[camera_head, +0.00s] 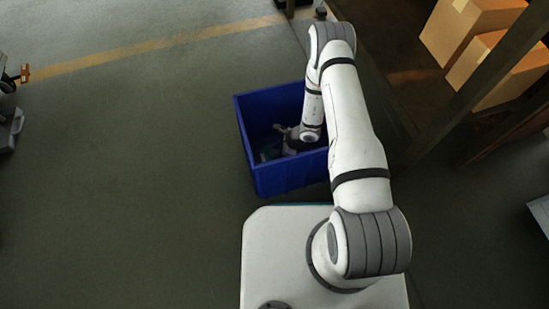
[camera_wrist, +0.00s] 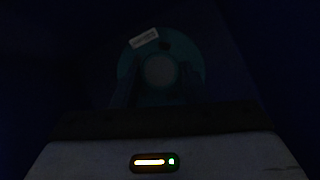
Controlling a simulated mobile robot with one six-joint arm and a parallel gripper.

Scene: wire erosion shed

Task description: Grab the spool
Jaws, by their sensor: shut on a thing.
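A round teal spool (camera_wrist: 190,76) with a white label and a paler round centre shows dimly in the wrist view. In the head view a small teal patch of it (camera_head: 268,150) shows inside the blue bin (camera_head: 290,181). My gripper (camera_head: 281,141) reaches down into the bin from above. In the wrist view my gripper (camera_wrist: 158,96) has its dark fingers at the lower part of the spool, shut on it. The fingertips are hard to make out in the dark, and my arm hides the right part of the bin.
Cardboard boxes (camera_head: 472,32) stand on a rack at the upper right, behind a dark post (camera_head: 505,55). The floor left of the bin is clear, with a yellow line (camera_head: 130,54) across it. Grey equipment (camera_head: 9,128) stands at the left edge.

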